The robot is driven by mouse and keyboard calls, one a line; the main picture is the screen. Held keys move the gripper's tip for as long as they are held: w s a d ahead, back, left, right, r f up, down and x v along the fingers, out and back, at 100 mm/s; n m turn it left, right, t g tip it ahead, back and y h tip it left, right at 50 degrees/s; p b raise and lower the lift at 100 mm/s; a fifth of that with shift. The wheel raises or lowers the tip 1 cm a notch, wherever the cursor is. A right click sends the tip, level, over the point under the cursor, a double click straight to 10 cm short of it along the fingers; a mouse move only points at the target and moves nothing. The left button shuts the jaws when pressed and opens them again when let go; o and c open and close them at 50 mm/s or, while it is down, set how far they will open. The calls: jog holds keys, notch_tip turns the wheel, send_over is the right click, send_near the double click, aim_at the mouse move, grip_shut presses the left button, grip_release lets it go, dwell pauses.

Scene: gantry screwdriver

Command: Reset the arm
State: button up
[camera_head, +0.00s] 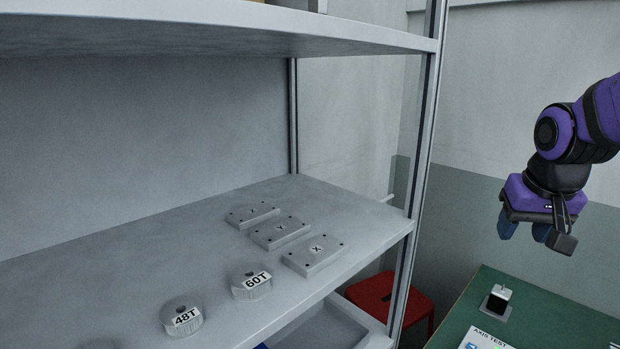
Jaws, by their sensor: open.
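My gripper (524,230) is at the right of the head view, on my purple and black arm. It hangs in the air over the green table (560,300), to the right of the shelf post. Its blue fingertips point down and are apart. I see nothing held between them. The arm comes in from the right edge of the view.
A grey shelf (130,255) fills the left, carrying plates marked X (313,255) and round parts marked 60T (251,283) and 48T (182,315). A shelf post (421,150) stands left of my gripper. A red stool (385,293) is behind. A small device (497,300) stands on the table.

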jog(key=s+a+r+n, duration=0.1)
jog(key=s+a+r, duration=0.1)
jog(key=s, duration=0.4)
jog(key=s+a+r+n+t+y, duration=0.1)
jog(key=s+a+r+n, duration=0.1)
jog(key=s+a, duration=0.3)
jog(key=shift+s+a+r+t, duration=0.15)
jog(key=shift+s+r+t, duration=0.15)
jog(key=shift+s+r, duration=0.3)
